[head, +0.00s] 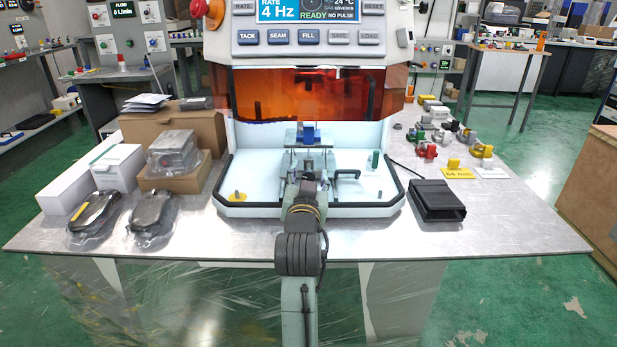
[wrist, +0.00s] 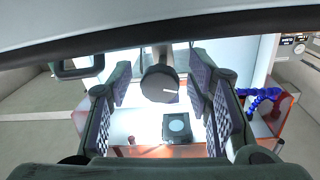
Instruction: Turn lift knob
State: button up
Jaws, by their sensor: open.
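A dark round knob (wrist: 158,84) with a short white mark on its face shows in the middle of the wrist view. It appears to be the lift knob. My gripper (wrist: 161,88) is open, with its textured finger pads to the left and right of the knob. Gaps show between the pads and the knob, so they look apart. In the head view, my arm reaches into the open front of the white machine (head: 225,150). My own arm hides the knob there, and the fingertips are hard to make out.
A raised orange shield (head: 300,92) hangs over the opening. A black handle (head: 347,174) and a green cylinder (head: 375,159) are right of my arm. A black box (head: 436,201) lies right of the machine; wrapped parts (head: 152,213) and cartons lie left. The front table edge is clear.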

grip_shut()
dwell(0.5)
jog(key=shift+m, duration=0.3)
jog(key=m+p, duration=0.1)
jog(key=m, duration=0.2)
jog(key=shift+m, duration=0.3)
jog(key=m, duration=0.2)
jog(key=shift+m, duration=0.4)
jog(key=m, duration=0.3)
jog(key=shift+g+y, duration=0.3)
jog(key=shift+m, duration=1.7)
